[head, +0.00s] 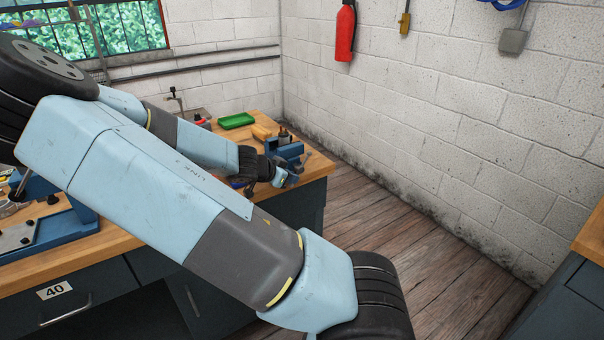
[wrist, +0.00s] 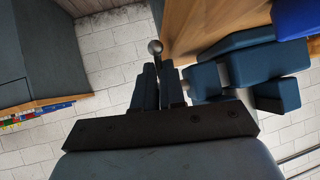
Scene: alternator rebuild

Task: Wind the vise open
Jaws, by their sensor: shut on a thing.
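The blue vise (head: 289,151) sits at the right corner of the wooden workbench. In the wrist view the vise (wrist: 250,65) shows as blue blocks at the upper right. A metal handle with a ball end (wrist: 155,47) stands out between the fingers of my gripper (wrist: 158,72). My gripper is shut on this handle, with the ball beyond the fingertips. In the head view my gripper (head: 281,178) is small and low in front of the vise, partly hidden by my arm. The gap between the vise jaws is not clear.
The workbench (head: 262,122) holds a green tray (head: 236,121) and an orange-yellow block (head: 261,132) behind the vise. Wooden floor (head: 400,265) is open to the right of the bench. Another bench (head: 590,235) stands at the far right.

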